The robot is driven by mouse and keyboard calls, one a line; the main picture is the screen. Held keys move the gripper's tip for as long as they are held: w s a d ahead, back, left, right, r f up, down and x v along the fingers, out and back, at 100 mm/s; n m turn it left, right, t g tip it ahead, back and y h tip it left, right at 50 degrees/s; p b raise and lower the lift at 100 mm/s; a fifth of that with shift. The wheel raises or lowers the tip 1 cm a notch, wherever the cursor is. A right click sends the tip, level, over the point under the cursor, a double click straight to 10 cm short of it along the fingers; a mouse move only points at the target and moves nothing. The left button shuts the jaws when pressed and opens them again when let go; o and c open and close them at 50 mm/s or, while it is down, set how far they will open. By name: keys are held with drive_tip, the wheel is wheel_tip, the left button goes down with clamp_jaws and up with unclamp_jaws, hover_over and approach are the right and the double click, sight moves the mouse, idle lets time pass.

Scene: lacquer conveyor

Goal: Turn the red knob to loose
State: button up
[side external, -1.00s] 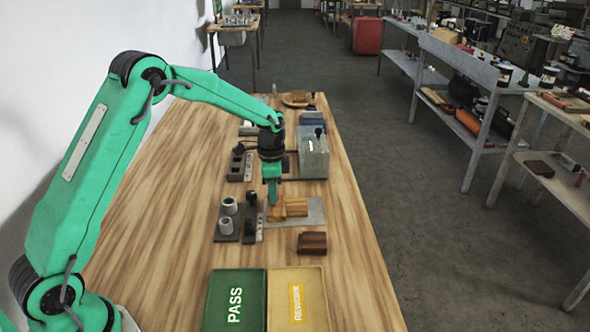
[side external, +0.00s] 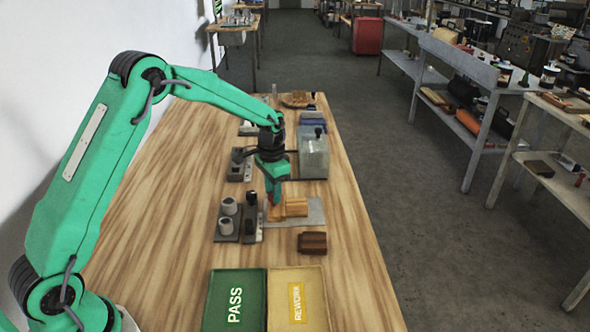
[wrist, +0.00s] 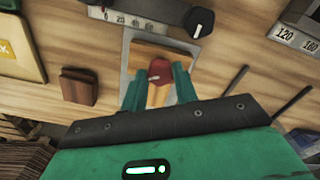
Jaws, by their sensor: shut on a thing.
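The red knob (wrist: 159,72) shows in the wrist view in front of an orange-brown wooden block (wrist: 150,50) on a grey plate (wrist: 129,42). My gripper (wrist: 159,82) has its two green fingers on either side of the knob, shut on it. A pale mark shows on the knob's face. In the side view my gripper (side external: 273,196) points down at the left end of the wooden block (side external: 291,207), with a bit of red at its tip. The knob's sides are hidden by the fingers.
A black knob (wrist: 198,22) with a numbered scale stands close by. A dark brown block (side external: 312,243) lies near the green PASS tray (side external: 217,312) and yellow REWORK tray (side external: 280,312). A grey box (side external: 314,158) stands behind. The table's left side is clear.

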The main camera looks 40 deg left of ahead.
drive_tip(key=n, duration=0.6)
drive_tip(key=shift+r, duration=0.1)
drive_tip(key=n, duration=0.6)
drive_tip(key=shift+n, duration=0.3)
drive_tip(key=o, duration=1)
wheel_tip(320, 180, up, 8)
drive_tip(key=shift+f, duration=0.25)
drive_tip(key=shift+r, duration=0.15)
drive_tip(key=shift+r, duration=0.1)
